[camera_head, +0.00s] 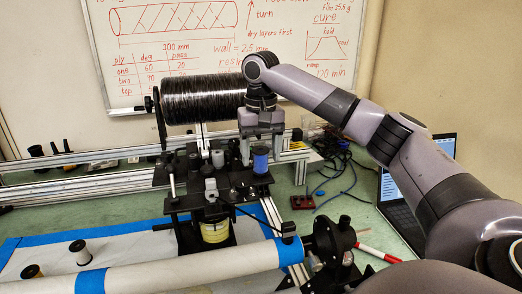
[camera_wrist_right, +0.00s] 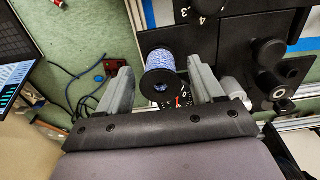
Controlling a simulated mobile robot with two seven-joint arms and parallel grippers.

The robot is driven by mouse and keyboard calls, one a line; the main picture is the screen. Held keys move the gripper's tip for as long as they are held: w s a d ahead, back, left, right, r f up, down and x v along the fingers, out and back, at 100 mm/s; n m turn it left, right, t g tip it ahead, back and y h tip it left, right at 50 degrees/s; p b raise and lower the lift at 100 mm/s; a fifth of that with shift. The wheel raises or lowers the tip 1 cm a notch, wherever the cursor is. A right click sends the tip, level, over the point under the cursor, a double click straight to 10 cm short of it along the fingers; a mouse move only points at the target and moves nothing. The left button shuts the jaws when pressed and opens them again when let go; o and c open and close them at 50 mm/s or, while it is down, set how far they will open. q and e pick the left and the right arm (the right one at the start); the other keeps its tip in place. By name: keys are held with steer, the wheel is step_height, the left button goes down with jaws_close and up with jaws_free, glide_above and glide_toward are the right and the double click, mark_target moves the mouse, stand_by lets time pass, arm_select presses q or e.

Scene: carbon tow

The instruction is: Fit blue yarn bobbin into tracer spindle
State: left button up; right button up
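The blue yarn bobbin (camera_head: 261,160) stands upright at the right end of the black carriage, with dark end flanges. It also shows in the right wrist view (camera_wrist_right: 162,72), end-on, between my fingers. My right gripper (camera_head: 262,148) is over it from above, fingers spread, one on each side. In the right wrist view the gripper (camera_wrist_right: 161,85) shows a narrow gap between each finger and the bobbin. I cannot make out the tracer spindle, nor tell what the bobbin rests on. My left gripper is not in view.
The black carriage (camera_head: 222,190) carries grey posts and knobs near the bobbin. A black-wound mandrel (camera_head: 202,98) lies behind. A white tube (camera_head: 180,268) crosses the front. A laptop (camera_head: 404,205) and blue cable (camera_head: 345,190) are at right.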

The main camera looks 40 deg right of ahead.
steer(key=shift+r, duration=0.5)
step_height(320, 180, up, 6)
steer(key=shift+r+p, duration=0.1)
steer(key=shift+p, duration=0.75)
